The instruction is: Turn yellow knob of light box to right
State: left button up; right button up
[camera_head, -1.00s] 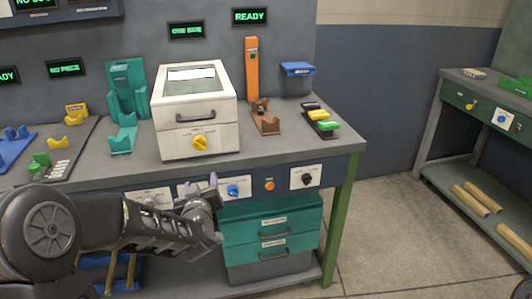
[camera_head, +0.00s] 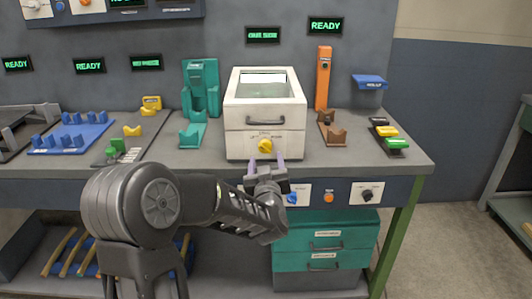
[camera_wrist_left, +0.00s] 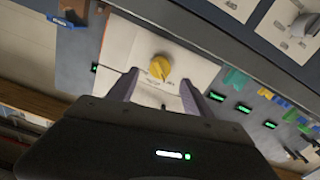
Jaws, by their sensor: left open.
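The light box (camera_head: 262,118) is a white box with a glass-like lid, standing on the grey bench top. Its yellow knob (camera_head: 265,146) sits on the lower front face. The knob also shows in the left wrist view (camera_wrist_left: 159,68), on the white front between and beyond my fingers. My left gripper (camera_head: 265,165) is open and empty, its two fingers pointing up at the knob from just below and in front. A gap shows between the fingertips and the knob in the wrist view (camera_wrist_left: 157,86). My right gripper is not in view.
Teal drawers (camera_head: 325,240) are below.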

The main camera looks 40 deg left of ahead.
aim_at(266, 151)
pick_arm(q)
jog(key=x, duration=0.5)
jog(key=shift+w+a, duration=0.15)
grip_shut()
dwell(0.5)
